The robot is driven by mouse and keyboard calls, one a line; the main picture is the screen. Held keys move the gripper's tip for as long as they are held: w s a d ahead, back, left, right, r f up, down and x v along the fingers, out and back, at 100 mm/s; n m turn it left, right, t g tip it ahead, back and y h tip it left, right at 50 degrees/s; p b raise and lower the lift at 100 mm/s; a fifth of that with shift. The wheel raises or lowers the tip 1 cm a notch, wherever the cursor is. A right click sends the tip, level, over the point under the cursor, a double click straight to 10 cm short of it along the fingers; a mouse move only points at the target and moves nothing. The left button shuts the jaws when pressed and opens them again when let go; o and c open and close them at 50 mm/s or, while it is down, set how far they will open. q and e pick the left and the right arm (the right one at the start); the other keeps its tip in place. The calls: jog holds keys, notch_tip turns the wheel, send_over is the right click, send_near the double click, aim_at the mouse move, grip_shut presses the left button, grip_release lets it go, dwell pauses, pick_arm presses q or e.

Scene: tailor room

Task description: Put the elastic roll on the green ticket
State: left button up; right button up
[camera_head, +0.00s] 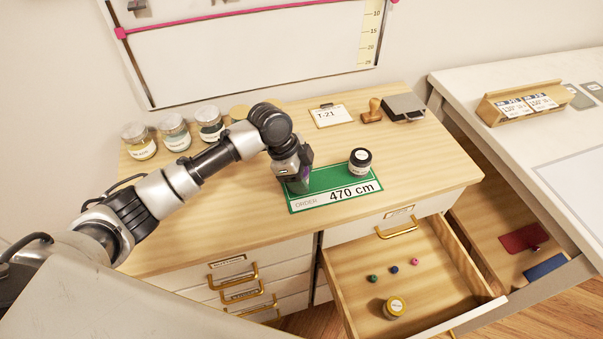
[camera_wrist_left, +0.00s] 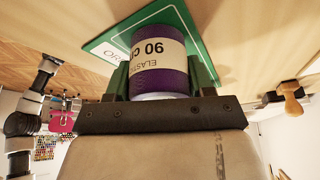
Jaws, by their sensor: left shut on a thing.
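The green ticket (camera_head: 335,184), marked "ORDER" and "470 cm", lies on the wooden cabinet top. My left gripper (camera_head: 296,184) is over the ticket's left part, pointing down. It is shut on the purple elastic roll, whose label reads "ELASTIC" and "90" in the left wrist view (camera_wrist_left: 158,62). In the head view the roll is mostly hidden by the gripper. The ticket shows behind the roll in the left wrist view (camera_wrist_left: 110,40). I cannot tell whether the roll touches the ticket. My right gripper is not in view.
Several jars (camera_head: 175,134) stand at the back left. A T-21 card (camera_head: 330,116), a wooden stamp (camera_head: 372,111) and an ink pad (camera_head: 404,107) lie behind.

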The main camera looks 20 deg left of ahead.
pick_arm(q)
jog(key=o, duration=0.9)
jog(key=v, duration=1.2)
jog(key=shift+r+b, duration=0.15)
jog(key=shift+b, duration=0.2)
